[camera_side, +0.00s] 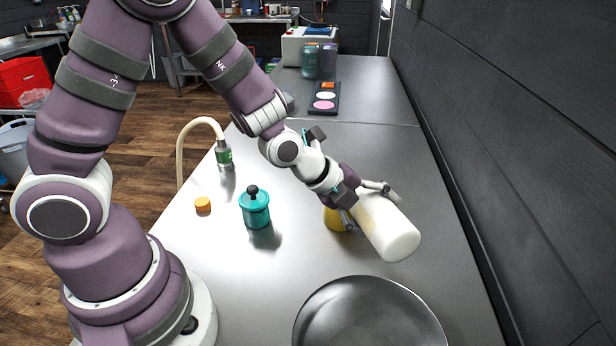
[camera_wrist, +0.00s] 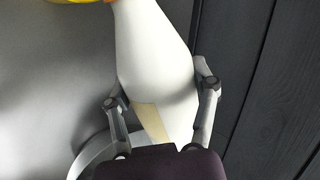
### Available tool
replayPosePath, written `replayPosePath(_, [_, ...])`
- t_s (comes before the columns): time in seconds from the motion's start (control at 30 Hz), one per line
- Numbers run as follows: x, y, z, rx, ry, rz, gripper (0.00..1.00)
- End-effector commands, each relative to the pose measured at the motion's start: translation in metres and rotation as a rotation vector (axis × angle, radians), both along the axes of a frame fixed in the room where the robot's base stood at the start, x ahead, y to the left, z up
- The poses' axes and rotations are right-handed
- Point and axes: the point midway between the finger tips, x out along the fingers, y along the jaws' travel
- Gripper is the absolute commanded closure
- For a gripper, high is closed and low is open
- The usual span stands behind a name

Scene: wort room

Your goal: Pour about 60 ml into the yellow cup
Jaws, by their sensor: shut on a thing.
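A white bottle (camera_side: 389,232) is held tilted well over on its side by my gripper (camera_side: 366,200). In the wrist view the two fingers (camera_wrist: 162,97) press on both sides of the white bottle (camera_wrist: 155,50), which has a pale beige label patch. The yellow cup (camera_side: 334,219) stands on the counter behind the gripper and bottle, mostly hidden. A yellow edge of the cup (camera_wrist: 75,2) shows at the top of the wrist view, near the bottle's narrow end. Whether liquid is flowing cannot be seen.
A steel bowl (camera_side: 325,300) stands at the front of the counter. A teal lidded jar (camera_side: 255,212), an orange cap (camera_side: 203,204) and a green-banded hose fitting (camera_side: 224,156) are to the left. A dark wall (camera_side: 500,130) runs along the right.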

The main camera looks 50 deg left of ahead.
Motion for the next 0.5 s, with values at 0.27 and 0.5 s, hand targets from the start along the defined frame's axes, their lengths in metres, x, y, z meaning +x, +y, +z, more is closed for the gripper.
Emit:
replayPosePath(0.27, [-0.0009,-0.003,0.0008,-0.011,0.004,0.0,0.81])
replayPosePath(0.5, [-0.0011,-0.004,0.0014,-0.019,0.007,-0.001,0.81])
